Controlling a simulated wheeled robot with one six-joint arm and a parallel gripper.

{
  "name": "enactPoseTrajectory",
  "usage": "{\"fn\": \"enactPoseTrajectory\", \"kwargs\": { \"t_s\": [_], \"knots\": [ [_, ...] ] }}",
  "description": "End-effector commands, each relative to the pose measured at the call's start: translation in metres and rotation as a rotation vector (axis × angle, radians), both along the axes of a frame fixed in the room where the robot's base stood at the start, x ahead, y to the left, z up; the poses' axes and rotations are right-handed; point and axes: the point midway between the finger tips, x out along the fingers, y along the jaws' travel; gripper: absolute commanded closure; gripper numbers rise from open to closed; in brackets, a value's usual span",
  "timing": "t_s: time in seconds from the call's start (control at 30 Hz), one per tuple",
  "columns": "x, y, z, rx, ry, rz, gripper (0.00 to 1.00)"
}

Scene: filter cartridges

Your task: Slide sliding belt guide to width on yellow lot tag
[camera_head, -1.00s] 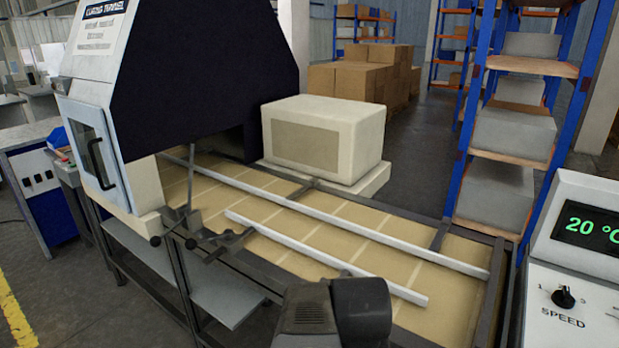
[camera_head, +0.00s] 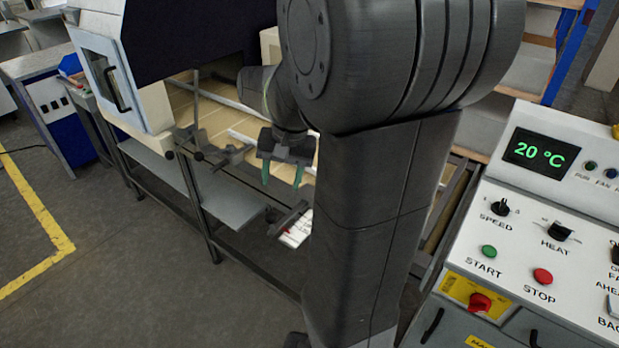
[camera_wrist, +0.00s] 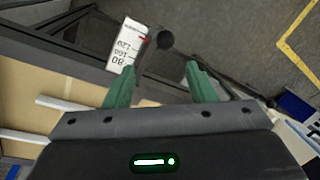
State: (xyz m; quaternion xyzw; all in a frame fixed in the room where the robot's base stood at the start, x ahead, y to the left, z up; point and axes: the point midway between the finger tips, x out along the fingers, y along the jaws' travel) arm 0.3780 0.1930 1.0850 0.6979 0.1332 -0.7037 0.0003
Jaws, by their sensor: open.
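My gripper (camera_head: 283,180), with green fingers, is open and empty at the belt's front edge, in front of the white guide rail (camera_head: 243,137). My arm hides much of the rail and belt. In the wrist view, the open gripper (camera_wrist: 153,80) points toward a dark frame. A white scale (camera_wrist: 127,46) marked 80, 100 and 120 lies beyond the left finger, with a small red mark at its edge. A dark round knob (camera_wrist: 165,39) is beside it. The scale also shows in the head view (camera_head: 297,231), too small to read. I see no yellow lot tag.
The tunnel machine (camera_head: 155,105) stands at the left end of the belt. A control panel (camera_head: 540,225) reading 20 °C is close on the right. A grey shelf (camera_head: 205,190) sits below the belt frame. The floor in front is open, with a yellow line (camera_head: 40,215).

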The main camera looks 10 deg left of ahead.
Motion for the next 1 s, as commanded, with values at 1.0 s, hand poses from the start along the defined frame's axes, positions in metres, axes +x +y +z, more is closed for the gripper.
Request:
{"fn": "enactPoseTrajectory", "kwargs": {
  "t_s": [1.0],
  "knots": [
    [-0.005, 0.039, -0.128, 0.003, 0.010, 0.008, 0.49]
  ]
}}
